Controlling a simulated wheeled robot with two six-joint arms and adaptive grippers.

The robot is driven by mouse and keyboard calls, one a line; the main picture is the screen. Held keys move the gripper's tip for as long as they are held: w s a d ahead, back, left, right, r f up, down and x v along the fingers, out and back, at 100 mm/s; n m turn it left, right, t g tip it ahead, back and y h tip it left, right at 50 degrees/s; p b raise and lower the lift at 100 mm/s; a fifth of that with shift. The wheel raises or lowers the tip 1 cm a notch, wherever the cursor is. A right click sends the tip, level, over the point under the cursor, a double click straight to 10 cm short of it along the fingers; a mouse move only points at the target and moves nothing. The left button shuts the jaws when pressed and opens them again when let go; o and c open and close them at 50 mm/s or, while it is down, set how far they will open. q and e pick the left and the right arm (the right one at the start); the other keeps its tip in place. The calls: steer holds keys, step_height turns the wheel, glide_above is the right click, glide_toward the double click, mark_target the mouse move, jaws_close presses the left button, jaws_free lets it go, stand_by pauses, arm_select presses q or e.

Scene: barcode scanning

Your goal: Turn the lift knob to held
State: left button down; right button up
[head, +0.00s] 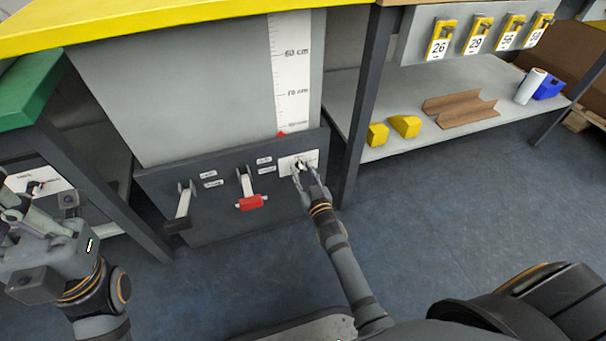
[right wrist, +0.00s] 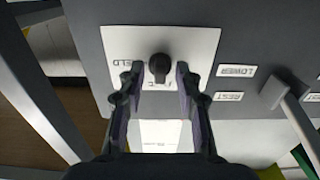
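The lift knob (right wrist: 159,68) is small and black, on a white label plate (right wrist: 200,48) on the dark front panel. Part of a word ending in "ELD" shows beside it, upside down in the right wrist view; the other lettering is partly hidden. I cannot tell for sure which mark the knob points at. My right gripper (right wrist: 158,82) is open, with one finger on each side of the knob and a visible gap on both sides. In the head view the right gripper (head: 308,174) reaches the plate (head: 311,157). My left gripper (head: 28,212) is at the left edge, away from the knob.
Left of the plate are a red-handled lever (head: 249,190) and a dark-handled lever (head: 184,207), with small labels. A ruler strip (head: 291,70) with a red pointer (head: 281,134) rises above. A table leg (head: 362,110) stands just right of the panel. Yellow blocks (head: 404,126) lie on the shelf.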

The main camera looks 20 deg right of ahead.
jaws_close()
